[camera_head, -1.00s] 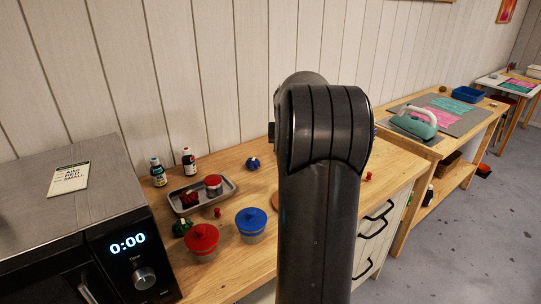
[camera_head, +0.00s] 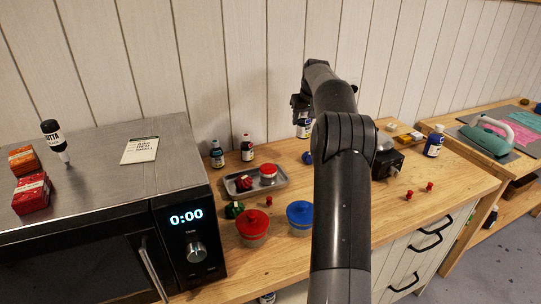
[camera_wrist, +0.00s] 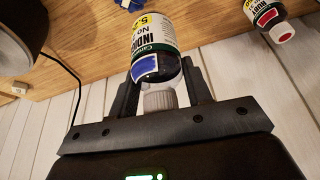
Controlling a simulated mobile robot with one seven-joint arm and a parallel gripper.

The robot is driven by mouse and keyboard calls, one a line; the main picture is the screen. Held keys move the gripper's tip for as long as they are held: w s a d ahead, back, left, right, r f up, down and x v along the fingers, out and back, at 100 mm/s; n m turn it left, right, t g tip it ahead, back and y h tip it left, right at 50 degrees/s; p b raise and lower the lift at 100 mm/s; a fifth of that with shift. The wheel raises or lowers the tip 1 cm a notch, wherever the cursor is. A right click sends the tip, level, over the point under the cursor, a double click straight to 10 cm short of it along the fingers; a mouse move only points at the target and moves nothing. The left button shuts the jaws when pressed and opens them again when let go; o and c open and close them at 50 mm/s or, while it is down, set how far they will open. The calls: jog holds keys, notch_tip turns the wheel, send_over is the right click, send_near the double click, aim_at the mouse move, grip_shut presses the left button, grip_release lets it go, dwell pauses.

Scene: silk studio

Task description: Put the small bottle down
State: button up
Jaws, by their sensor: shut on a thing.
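The small bottle in my gripper (camera_head: 301,104) has a white label and a blue patch (camera_wrist: 158,42), with a grey cap in the wrist view. My gripper is shut on it, one finger on each side, with the cap toward the palm. In the head view the bottle (camera_head: 304,129) hangs below my gripper near the back wall, above or at the rear of the wooden counter (camera_head: 345,180). I cannot tell whether its base touches the wood.
Two small bottles, one teal-capped (camera_head: 216,154) and one red-capped (camera_head: 247,148), stand left by the wall. A microwave (camera_head: 105,215) stands left.

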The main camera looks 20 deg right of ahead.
jog(key=shift+w+a+f, duration=0.1)
jog(key=shift+w+a, duration=0.4)
jog(key=shift+w, duration=0.3)
jog(key=shift+n, duration=0.3)
jog(key=shift+w+a+f, duration=1.35)
jog(key=shift+w+f, duration=0.05)
jog(key=shift+f, duration=0.4)
jog(key=shift+w+a+f, duration=1.3)
jog(key=shift+w+f, duration=0.15)
jog(key=shift+f, duration=0.4)
jog(key=shift+w+a+f, duration=1.35)
jog(key=shift+w+f, duration=0.05)
jog(key=shift+f, duration=0.4)
jog(key=shift+f, duration=0.15)
jog(key=o, duration=1)
jog(key=shift+o, duration=0.2)
jog(key=v, duration=1.2)
